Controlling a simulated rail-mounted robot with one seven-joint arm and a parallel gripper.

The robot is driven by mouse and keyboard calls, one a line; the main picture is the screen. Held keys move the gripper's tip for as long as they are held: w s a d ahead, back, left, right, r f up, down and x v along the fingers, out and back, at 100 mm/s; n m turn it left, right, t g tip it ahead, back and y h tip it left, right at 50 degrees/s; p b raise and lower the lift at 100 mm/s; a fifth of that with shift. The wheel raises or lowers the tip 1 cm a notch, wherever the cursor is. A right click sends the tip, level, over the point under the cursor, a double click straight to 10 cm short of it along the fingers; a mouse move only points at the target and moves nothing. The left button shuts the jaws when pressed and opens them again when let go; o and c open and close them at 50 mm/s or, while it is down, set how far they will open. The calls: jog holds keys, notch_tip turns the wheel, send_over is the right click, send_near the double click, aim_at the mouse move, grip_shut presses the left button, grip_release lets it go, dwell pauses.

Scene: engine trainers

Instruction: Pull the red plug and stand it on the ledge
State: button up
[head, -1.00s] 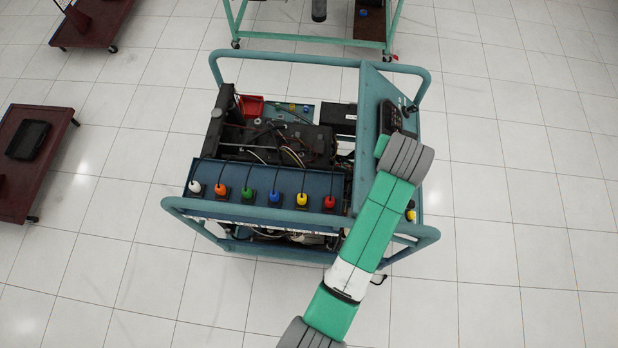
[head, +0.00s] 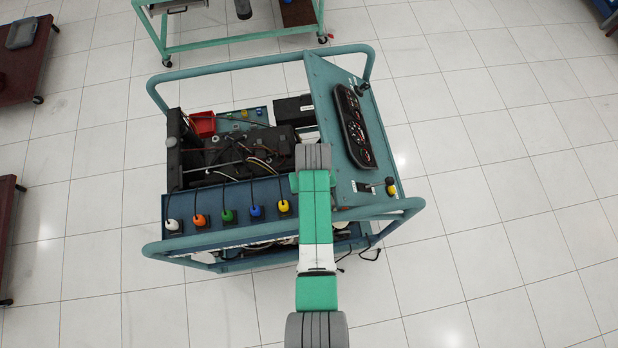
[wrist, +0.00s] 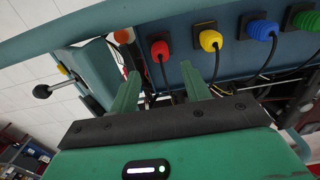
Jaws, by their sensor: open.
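The red plug (wrist: 160,49) sits in a square dark socket on the blue panel (head: 239,199) in the wrist view, with a black cable hanging from it. My gripper (wrist: 160,72) is open and empty. Its two green fingers point toward the panel, and the red plug shows beyond and between their tips, apparently untouched. In the head view my arm hides the red plug and the gripper. I cannot tell for certain which surface is the ledge.
Yellow (wrist: 210,40), blue (wrist: 261,28) and green (wrist: 304,19) plugs sit beside the red one. The trainer's teal tube frame (head: 245,240) runs close along the front. An instrument panel (head: 353,127) stands to the right. Open floor lies further right.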

notch_tip(320, 180, down, 9)
jog(key=b, duration=0.8)
jog(key=shift+p, duration=0.3)
dwell(0.7)
grip_shut()
jog(key=shift+r+p, duration=2.95)
jog(key=shift+r, duration=0.1)
